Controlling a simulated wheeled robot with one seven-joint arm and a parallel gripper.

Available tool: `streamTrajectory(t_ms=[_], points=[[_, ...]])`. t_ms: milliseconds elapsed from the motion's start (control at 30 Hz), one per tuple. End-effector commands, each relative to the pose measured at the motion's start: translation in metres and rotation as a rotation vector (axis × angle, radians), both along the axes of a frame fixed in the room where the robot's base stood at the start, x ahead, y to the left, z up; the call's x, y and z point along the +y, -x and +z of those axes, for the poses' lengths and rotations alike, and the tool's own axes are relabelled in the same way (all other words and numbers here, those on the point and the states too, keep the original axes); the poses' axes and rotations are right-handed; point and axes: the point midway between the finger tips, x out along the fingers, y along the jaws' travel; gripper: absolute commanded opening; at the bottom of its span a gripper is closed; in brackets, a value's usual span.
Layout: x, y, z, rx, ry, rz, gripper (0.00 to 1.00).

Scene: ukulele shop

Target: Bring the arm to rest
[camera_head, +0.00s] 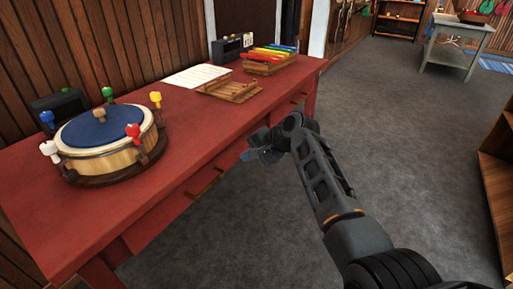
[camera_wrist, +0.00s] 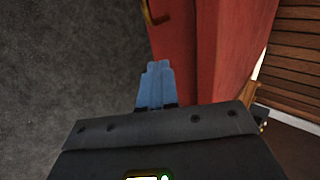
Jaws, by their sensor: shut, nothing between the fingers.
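My gripper (camera_head: 247,155) is at the end of my arm, which reaches out over the floor beside the front edge of the red table (camera_head: 150,200). In the wrist view my gripper (camera_wrist: 155,68) shows two blue fingers pressed together, shut and with nothing between them. The red table front (camera_wrist: 195,40) is beyond the fingers there, with a drawer handle near the top edge. The wrist parts hide the lower half of that view.
On the table are a drum (camera_head: 100,132) with coloured pegs, a white sheet (camera_head: 196,76), a wooden rack (camera_head: 229,90) and a coloured xylophone-like stack (camera_head: 270,57). Grey carpet (camera_head: 400,120) is open to the right. A wooden shelf (camera_head: 497,180) stands at the right edge.

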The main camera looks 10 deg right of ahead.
Motion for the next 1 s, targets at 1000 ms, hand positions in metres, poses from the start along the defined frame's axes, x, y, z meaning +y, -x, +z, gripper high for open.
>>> streamTrajectory(t_ms=[1000], points=[[-0.07,0.207,-0.119,-0.248,0.327,-0.073,0.0]])
